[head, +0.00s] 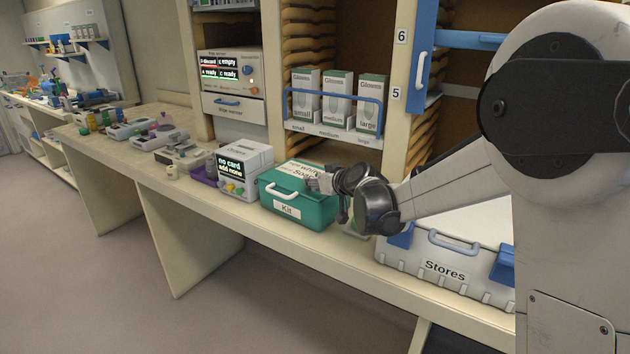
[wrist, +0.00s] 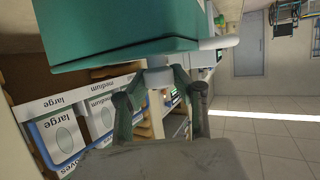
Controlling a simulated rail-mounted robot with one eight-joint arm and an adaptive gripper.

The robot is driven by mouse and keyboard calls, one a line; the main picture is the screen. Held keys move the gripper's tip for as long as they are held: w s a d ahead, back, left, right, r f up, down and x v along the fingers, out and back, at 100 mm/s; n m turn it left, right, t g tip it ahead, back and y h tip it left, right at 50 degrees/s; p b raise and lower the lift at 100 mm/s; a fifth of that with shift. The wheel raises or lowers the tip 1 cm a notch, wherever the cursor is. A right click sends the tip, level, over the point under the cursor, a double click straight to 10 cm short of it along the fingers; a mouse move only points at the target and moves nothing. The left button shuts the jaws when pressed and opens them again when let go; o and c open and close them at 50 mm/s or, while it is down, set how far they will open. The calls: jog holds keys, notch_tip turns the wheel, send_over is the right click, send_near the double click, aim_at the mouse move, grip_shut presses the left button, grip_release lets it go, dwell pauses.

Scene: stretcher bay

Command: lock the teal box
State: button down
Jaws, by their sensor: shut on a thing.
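The teal box (head: 290,211), labelled Kit, stands on the counter with a white handle on its front. Its lid looks down and carries a white printed label (head: 290,173). My gripper (head: 322,184) is at the box's right end near the top, and my wrist hides that corner. In the wrist view, the teal box (wrist: 110,52) fills the upper left. My gripper (wrist: 160,78) there has its fingertips closed on a pale grey part (wrist: 158,62) at the box's edge. I cannot tell which fitting this part is or how the lock stands.
A white Stores case (head: 445,268) with blue latches stands right of the box, below my arm. A machine with a small screen (head: 240,172) stands close on the left. Glove boxes (head: 337,95) fill a shelf behind. The counter's front strip (head: 250,222) is clear.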

jog(key=shift+m+t+h+b, duration=0.4)
jog(key=shift+m+t+h, duration=0.1)
jog(key=shift+m+h, duration=0.35)
jog(key=shift+m+t+h+b, duration=0.5)
jog(key=shift+m+h+b, duration=0.05)
jog(key=shift+m+h, duration=0.95)
jog(key=shift+a+m+h+b, duration=0.1)
jog(key=shift+m+h+b, duration=0.45)
jog(key=shift+m+h, duration=1.85)
jog(key=m+g+h, duration=0.1)
jog(key=m+h, duration=0.3)
jog(key=h, duration=0.1)
jog(key=shift+g+b, duration=0.3)
jog(key=shift+g, duration=0.1)
jog(key=shift+m+g+h, duration=2)
jog(key=shift+m+h, duration=0.05)
jog(key=shift+m, duration=0.2)
jog(key=shift+f, duration=0.1)
jog(key=shift+s, duration=0.1)
jog(key=c, duration=1.4)
grip_release()
